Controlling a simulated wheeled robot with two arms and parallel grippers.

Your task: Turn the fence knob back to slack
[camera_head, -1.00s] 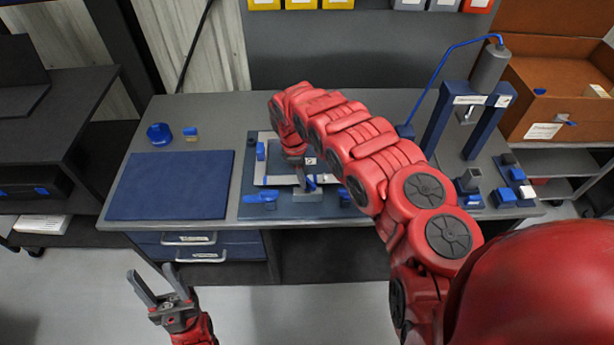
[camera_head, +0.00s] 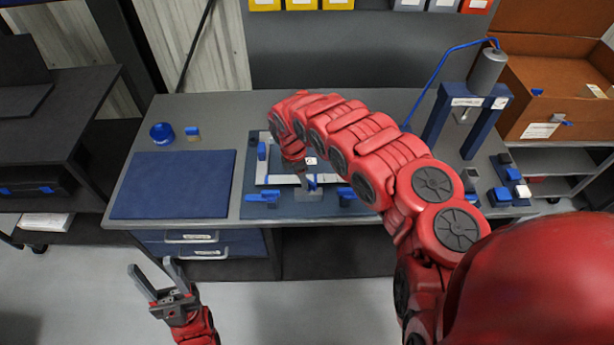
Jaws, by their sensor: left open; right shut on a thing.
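The fixture (camera_head: 247,180) is a dark plate with a light frame at the front middle of the bench. Blue handles stand at its front left (camera_head: 264,197) and front right (camera_head: 346,194), with a grey block (camera_head: 308,196) between them. My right gripper (camera_head: 308,179) reaches down just behind this block, shut on a small part that I take to be the fence knob. The jaws and wrist mostly hide it, so its turn angle cannot be read. My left gripper (camera_head: 158,284) is open and empty, low in front of the bench.
A blue mat (camera_head: 172,185) lies on the bench at left, with a blue round piece (camera_head: 162,133) behind it. A blue press frame (camera_head: 436,126) and small blue-based blocks (camera_head: 509,172) stand at right. An open orange-brown box (camera_head: 548,100) is beyond them.

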